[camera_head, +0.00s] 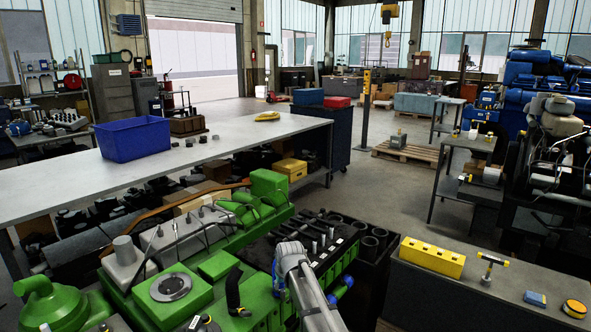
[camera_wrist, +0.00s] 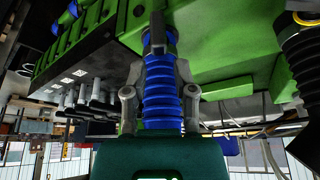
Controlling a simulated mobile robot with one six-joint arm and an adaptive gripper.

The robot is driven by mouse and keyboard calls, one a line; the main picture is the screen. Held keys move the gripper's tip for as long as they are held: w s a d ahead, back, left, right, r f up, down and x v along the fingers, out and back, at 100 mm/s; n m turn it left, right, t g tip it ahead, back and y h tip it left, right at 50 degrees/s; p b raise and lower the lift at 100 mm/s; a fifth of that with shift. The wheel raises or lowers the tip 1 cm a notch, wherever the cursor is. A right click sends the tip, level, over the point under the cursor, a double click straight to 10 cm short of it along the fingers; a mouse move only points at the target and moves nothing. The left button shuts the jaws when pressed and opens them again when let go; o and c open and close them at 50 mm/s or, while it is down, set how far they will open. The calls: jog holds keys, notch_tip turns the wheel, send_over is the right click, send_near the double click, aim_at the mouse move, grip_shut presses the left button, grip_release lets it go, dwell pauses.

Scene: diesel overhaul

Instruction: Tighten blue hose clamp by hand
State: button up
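In the wrist view, a blue ribbed hose (camera_wrist: 162,95) stands against the green engine, with a dark grey upright piece (camera_wrist: 157,38) at its upper end. My gripper (camera_wrist: 160,72) has its two grey fingers parted, one on each side of the hose. I cannot tell whether they touch it. No separate clamp can be made out clearly on this hose. In the head view, my grey arm reaches over the green engine (camera_head: 212,265), and a bit of blue (camera_head: 278,283) shows beside it. My fingertips are hidden there.
A black ribbed hose (camera_wrist: 302,62) is at the right in the wrist view. In the head view, a bench at right holds a yellow block (camera_head: 432,257) and a T-handled tool (camera_head: 492,262). A long table with a blue bin (camera_head: 133,139) stands behind the engine.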

aim_at(283, 291)
jog(key=shift+r+p, duration=1.85)
jog(key=shift+r, duration=0.45)
jog(key=shift+r+p, duration=0.4)
